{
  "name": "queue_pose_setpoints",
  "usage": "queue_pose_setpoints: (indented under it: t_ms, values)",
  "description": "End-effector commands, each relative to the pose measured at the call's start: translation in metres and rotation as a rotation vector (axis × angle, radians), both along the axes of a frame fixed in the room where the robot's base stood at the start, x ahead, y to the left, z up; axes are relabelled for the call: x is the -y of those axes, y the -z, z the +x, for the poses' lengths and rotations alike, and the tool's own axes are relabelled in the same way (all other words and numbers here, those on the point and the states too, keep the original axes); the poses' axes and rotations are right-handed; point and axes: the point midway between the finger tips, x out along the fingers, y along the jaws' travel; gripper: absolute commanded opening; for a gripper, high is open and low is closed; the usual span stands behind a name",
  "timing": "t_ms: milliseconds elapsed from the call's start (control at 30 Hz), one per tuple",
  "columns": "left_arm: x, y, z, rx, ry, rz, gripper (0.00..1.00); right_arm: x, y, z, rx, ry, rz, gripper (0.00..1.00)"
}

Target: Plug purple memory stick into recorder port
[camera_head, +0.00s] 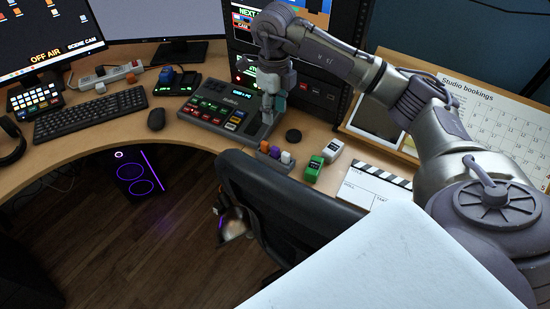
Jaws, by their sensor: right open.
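A purple memory stick (274,152) seems to stand in a small dark holder between an orange piece and a white piece, at the desk's front edge. My right gripper (268,116) points down over the right side of a grey console (212,118) with lit buttons and a small screen. It is open, and I see nothing held in it. It is above and a little left of the purple stick, apart from it. The recorder port cannot be made out; the rack (318,93) behind is partly hidden by my right arm. My left gripper is not in view.
A green block (314,168) and a white block (333,151) lie right of the holder, near a clapperboard (373,186). A black chair (275,205) stands against the desk's front. A mouse (156,119) and keyboard (90,114) lie left. A dark round knob (293,135) lies behind the holder.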

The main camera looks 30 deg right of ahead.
Motion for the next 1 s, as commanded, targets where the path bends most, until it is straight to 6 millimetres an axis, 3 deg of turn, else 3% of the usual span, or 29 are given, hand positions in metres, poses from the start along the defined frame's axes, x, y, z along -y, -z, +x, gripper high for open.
queue_pose_setpoints:
  t_ms: [67,500,800,1000]
  values:
    - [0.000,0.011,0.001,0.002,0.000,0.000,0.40,0.000,0.011,0.000,0.000,0.000,0.000,0.46]
    - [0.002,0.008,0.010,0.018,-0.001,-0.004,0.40,0.000,0.014,0.000,-0.002,0.000,0.000,0.46]
    - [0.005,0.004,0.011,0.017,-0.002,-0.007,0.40,0.000,0.068,-0.001,-0.004,0.001,0.000,0.46]
    - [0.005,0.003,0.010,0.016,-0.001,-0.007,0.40,0.000,0.093,0.000,-0.001,0.000,0.001,0.46]
